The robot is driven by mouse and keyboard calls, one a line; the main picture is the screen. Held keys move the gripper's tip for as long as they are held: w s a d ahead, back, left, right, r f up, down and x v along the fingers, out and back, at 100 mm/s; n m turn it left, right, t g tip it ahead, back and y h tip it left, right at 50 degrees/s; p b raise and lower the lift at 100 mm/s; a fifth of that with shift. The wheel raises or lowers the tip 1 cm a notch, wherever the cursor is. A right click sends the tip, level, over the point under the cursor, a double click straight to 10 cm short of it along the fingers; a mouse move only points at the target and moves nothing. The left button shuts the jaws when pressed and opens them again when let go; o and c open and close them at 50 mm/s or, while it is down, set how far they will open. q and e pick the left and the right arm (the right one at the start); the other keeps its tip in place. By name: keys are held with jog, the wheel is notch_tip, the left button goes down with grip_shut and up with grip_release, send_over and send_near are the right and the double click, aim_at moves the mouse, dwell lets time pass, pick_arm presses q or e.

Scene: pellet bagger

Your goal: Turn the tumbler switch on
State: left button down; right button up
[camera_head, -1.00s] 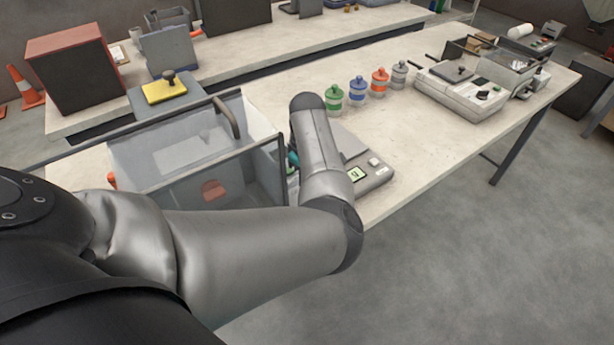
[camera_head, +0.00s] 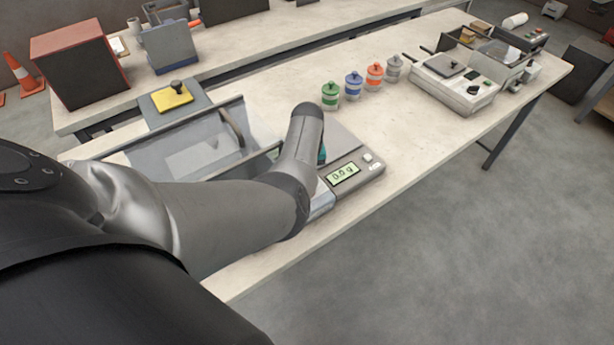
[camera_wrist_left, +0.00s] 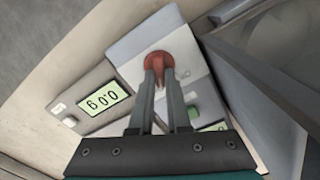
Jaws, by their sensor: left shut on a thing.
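In the left wrist view a red knob-like part (camera_wrist_left: 174,64) stands against a light grey panel (camera_wrist_left: 146,42). It looks like the tumbler switch, but its on or off position cannot be told. My left gripper (camera_wrist_left: 160,70) is shut on this red part, its two dark fingers close together at it. In the head view my own forearm hides the red part and the fingertips. Only a bit of teal on the gripper shows there, beside the scale. My right gripper is in neither view.
A scale (camera_head: 371,172) reading 0.0 g sits at the bench's front edge. A clear-walled box (camera_head: 192,150) stands left of my wrist. Several lidded jars, including a green one (camera_head: 330,97), stand behind. The bench middle (camera_head: 410,125) is clear.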

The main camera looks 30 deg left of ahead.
pick_arm(q)
jog(key=shift+m, duration=0.3)
dwell(0.4)
jog(key=c, duration=0.9)
grip_release()
jog(key=shift+r, duration=0.15)
jog(key=shift+r+p, duration=0.3)
jog(key=shift+p, duration=0.05)
jog(key=shift+r+p, duration=1.3)
jog(key=shift+r, duration=5.95)
